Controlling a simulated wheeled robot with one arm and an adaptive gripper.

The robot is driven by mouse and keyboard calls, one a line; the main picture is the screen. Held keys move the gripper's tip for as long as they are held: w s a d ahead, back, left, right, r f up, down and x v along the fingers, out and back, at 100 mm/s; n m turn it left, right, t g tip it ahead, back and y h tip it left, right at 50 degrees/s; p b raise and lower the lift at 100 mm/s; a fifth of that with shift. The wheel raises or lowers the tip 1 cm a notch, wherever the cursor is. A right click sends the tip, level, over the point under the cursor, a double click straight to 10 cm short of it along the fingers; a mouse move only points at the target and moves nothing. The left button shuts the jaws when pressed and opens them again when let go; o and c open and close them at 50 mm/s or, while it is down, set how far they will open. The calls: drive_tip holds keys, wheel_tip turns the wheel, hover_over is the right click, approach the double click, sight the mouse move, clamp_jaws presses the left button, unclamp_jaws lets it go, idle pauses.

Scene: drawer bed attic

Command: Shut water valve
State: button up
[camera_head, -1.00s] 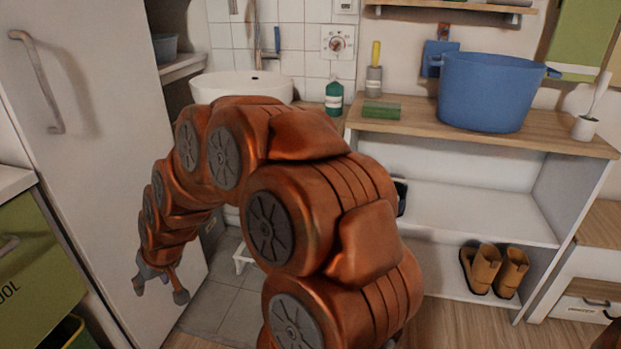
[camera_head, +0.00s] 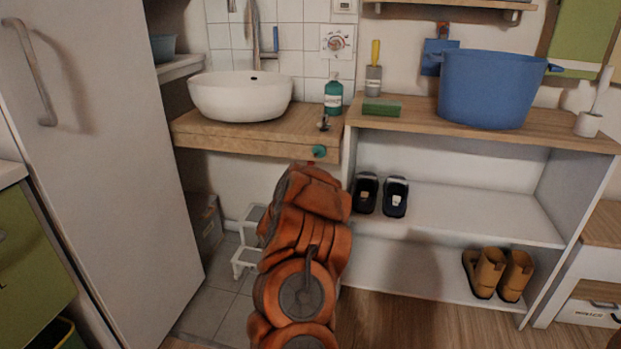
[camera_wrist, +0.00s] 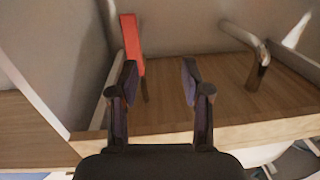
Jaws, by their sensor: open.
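In the wrist view a flat red lever (camera_wrist: 131,38), which looks like the valve handle, stands beside a wooden board (camera_wrist: 225,100). A pale pipe (camera_wrist: 108,95) runs near it, partly behind my left finger. My gripper (camera_wrist: 160,82) is open and empty. Its left finger overlaps the lower part of the lever in the picture, so the lever is at the left side of the gap. I cannot tell if they touch. In the head view my arm hides the gripper, which is near the sink counter (camera_head: 240,142).
A bent metal pipe (camera_wrist: 250,45) meets the board at the right in the wrist view. In the head view a white basin (camera_head: 240,98), a green bottle (camera_head: 333,98) and a teal item (camera_head: 319,151) are at the counter. A white stool (camera_head: 245,262) stands below.

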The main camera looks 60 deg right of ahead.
drive_tip(key=shift+g+h, duration=0.6)
drive_tip(key=shift+d+f+b, duration=0.15)
drive_tip(key=shift+d+b, duration=0.5)
drive_tip(key=shift+d, duration=1.75)
drive_tip(key=shift+d+f+b, duration=0.15)
drive_tip(key=shift+d+b, duration=0.45)
drive_tip(key=shift+d, duration=1.75)
drive_tip(key=shift+m, duration=0.3)
clamp_jaws()
